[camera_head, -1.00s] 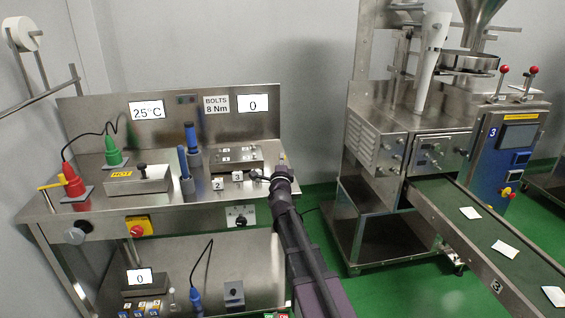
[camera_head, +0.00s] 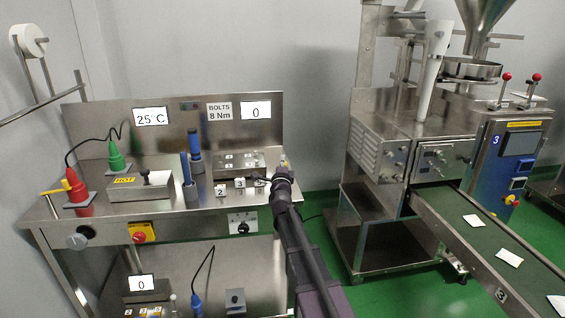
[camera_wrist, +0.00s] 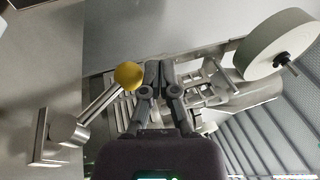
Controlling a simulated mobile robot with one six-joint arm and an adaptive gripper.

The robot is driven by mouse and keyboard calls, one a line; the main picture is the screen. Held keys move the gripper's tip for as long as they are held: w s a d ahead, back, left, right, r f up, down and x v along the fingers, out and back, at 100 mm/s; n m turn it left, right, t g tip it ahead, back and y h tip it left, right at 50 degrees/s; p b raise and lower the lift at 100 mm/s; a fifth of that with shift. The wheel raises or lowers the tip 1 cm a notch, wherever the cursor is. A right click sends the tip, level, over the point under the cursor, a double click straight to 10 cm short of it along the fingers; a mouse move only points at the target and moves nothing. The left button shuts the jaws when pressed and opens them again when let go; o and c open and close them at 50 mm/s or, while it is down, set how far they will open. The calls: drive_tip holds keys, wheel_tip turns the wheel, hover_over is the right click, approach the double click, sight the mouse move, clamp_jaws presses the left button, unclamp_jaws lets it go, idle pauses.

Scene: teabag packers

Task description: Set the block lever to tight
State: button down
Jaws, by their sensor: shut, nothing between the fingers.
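In the wrist view a metal lever with a yellow ball knob (camera_wrist: 128,75) slants up to the right from a round metal pivot (camera_wrist: 66,130). I take it as the block lever, but no tight or loose marking can be read. My gripper (camera_wrist: 160,68) is shut and empty, its fingertips just right of the knob. I cannot tell whether they touch it. In the head view my gripper (camera_head: 262,182) is at the right end of the steel bench (camera_head: 100,213). A small yellow spot (camera_head: 283,163) shows just behind my wrist there; most of the lever is hidden.
Numbered blocks (camera_head: 221,190) and a steel block (camera_head: 238,160) stand left of my gripper. Blue-handled tools (camera_head: 194,145) and a block labelled HOT (camera_head: 125,181) are further left. The packing machine (camera_head: 385,140) and its conveyor (camera_head: 470,225) stand right, across a green floor gap.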

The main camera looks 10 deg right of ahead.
drive_tip(key=shift+s+r, duration=0.1)
drive_tip(key=shift+r, duration=0.05)
drive_tip(key=s+a+r+p, duration=0.3)
drive_tip(key=s+r+p, duration=0.6)
drive_tip(key=p, duration=0.1)
drive_tip(key=shift+a+r, duration=0.2)
drive_tip(key=shift+r, duration=0.15)
idle(0.5)
drive_tip(key=shift+a+f, duration=0.1)
idle(0.3)
